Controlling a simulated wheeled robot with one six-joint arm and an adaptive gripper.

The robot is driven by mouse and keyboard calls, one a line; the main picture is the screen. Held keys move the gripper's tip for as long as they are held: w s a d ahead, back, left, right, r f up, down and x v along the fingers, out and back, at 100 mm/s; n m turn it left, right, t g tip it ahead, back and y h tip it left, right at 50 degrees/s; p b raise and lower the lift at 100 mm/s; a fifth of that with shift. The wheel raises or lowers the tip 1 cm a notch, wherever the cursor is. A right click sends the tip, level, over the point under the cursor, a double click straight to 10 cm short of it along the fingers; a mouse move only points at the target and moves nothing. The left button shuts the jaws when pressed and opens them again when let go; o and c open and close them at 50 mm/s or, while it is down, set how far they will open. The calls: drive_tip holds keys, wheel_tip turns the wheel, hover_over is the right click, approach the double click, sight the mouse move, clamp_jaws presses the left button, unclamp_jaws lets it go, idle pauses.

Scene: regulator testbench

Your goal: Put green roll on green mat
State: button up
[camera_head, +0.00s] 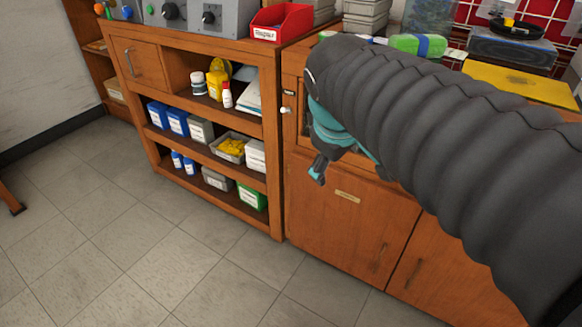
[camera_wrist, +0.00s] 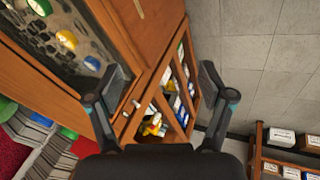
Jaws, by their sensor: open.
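A green roll-like object with a blue band (camera_head: 418,45) lies on the cabinet top at the back, just beyond my arm. I cannot make out a green mat in either view. My gripper (camera_wrist: 162,72) is open and empty, its two dark fingers spread apart in the wrist view. In the head view its teal and dark end (camera_head: 320,168) hangs in front of the wooden cabinet, below the top and left of the roll. My thick dark arm hides much of the cabinet top.
A yellow mat (camera_head: 515,84) lies right of the roll. A red bin (camera_head: 281,22) and grey control boxes (camera_head: 203,17) stand on the left top. Open shelves (camera_head: 208,142) hold bottles and boxes. The tiled floor (camera_head: 130,245) in front is clear.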

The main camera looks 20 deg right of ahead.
drive_tip(key=s+a+f+m+t+y, duration=0.1)
drive_tip(key=s+a+f+m+y, duration=0.1)
drive_tip(key=s+a+f+m, duration=0.3)
wheel_tip(320, 180, down, 2)
drive_tip(key=shift+s+a+f+y, duration=0.25)
drive_tip(key=shift+s+a+y, duration=0.15)
drive_tip(key=shift+s, duration=0.8)
